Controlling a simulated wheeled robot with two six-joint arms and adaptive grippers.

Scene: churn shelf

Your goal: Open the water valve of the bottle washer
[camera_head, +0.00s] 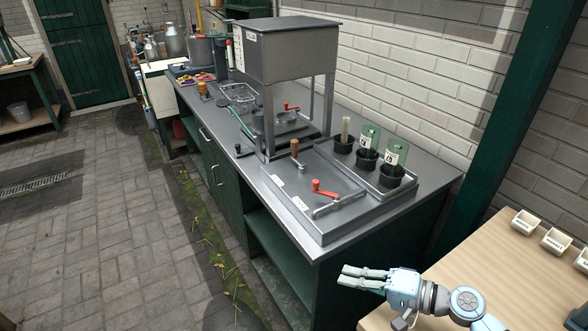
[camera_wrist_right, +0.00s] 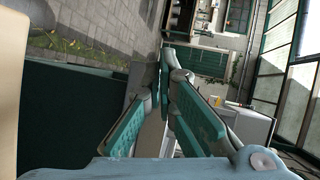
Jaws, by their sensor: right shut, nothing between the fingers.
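A low grey metal unit (camera_head: 290,208) stands on the near end of the counter, with upright bottle holders beside it; it looks like the bottle washer. A red lever handle (camera_head: 325,190) sits on top of it, beside a bent metal pipe (camera_head: 338,205). A wooden-handled crank (camera_head: 294,150) stands at its far edge. A second red lever (camera_head: 291,107) shows farther back under a grey tank. My right gripper (camera_head: 343,277) is shut and empty, below and in front of the counter's near end, apart from the unit. It also shows in the right wrist view (camera_wrist_right: 166,75). My left gripper is out of view.
The counter (camera_head: 433,186) runs back along a brick wall. A grey tank on legs (camera_head: 290,58) stands behind the unit. A wooden table (camera_head: 500,262) with small labelled trays is near right. Paved floor on the left is clear.

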